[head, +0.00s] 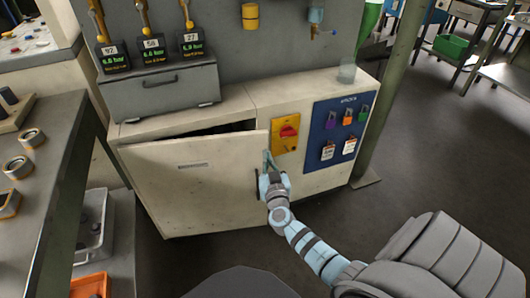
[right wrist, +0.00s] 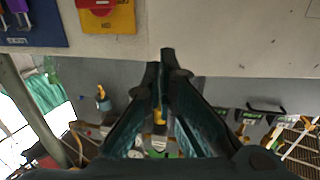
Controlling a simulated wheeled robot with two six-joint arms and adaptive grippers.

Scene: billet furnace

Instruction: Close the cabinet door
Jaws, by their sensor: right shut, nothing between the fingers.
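The cream cabinet door (head: 195,185) stands slightly ajar, with its right side swung out from the cabinet (head: 235,103). A dark wedge-shaped gap shows along its top edge, widest toward the right. My right gripper (head: 268,158) is shut and empty at the door's free right edge, near a small dark handle (head: 257,185). Whether it touches the door I cannot tell. In the right wrist view the shut fingertips (right wrist: 167,52) point at the pale door (right wrist: 245,35). My left gripper is not in view.
A yellow plate with a red switch (head: 289,131) and a blue board with padlocks (head: 338,125) are right of the door. A grey case (head: 160,92) sits on the cabinet. A workbench (head: 65,150) stands at left.

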